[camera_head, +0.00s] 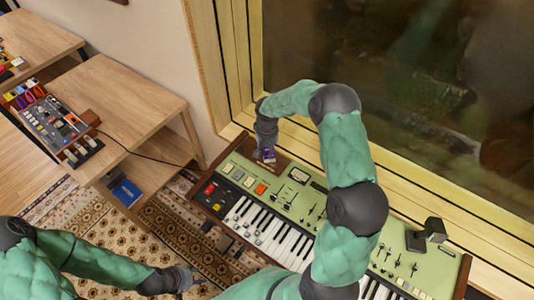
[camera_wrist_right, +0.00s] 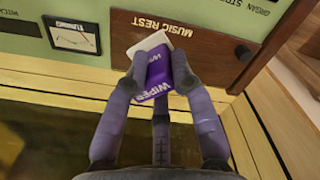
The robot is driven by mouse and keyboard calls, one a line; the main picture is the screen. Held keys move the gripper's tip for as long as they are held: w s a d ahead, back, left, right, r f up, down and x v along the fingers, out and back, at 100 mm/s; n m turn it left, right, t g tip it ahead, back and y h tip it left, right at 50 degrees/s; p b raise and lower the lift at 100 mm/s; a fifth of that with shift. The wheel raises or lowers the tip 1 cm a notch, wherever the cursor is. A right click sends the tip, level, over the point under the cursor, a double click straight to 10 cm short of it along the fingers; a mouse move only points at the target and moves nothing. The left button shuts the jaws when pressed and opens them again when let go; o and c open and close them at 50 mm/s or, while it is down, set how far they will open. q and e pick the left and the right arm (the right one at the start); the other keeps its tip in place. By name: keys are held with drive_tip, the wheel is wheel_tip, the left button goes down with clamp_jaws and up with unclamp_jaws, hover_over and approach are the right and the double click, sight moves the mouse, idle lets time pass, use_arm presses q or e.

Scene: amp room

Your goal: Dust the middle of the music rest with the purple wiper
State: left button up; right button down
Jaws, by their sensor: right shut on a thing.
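The purple wiper (camera_wrist_right: 157,75) has a white pad edge and "WIPER" lettering. My right gripper (camera_wrist_right: 160,72) is shut on it, with fingers on both sides. The wiper lies over part of the music rest (camera_wrist_right: 210,35), a dark brown wooden panel with upside-down "MUSIC REST" lettering; whether it touches is hard to tell.
A window with a wooden frame (camera_head: 230,60) stands directly behind the keyboard. A meter (camera_wrist_right: 72,36) sits beside the music rest. A small dark box (camera_head: 434,230) is on the keyboard's right end. A wooden table (camera_head: 130,105) with a mixer (camera_head: 52,125) stands left.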

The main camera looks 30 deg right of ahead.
wheel_tip(320, 180, up, 2)
drive_tip(key=shift+d+r+p, duration=0.1)
drive_tip(key=shift+r+p, duration=0.15)
drive_tip(key=shift+p, duration=0.3)
drive_tip(key=shift+r, duration=0.15)
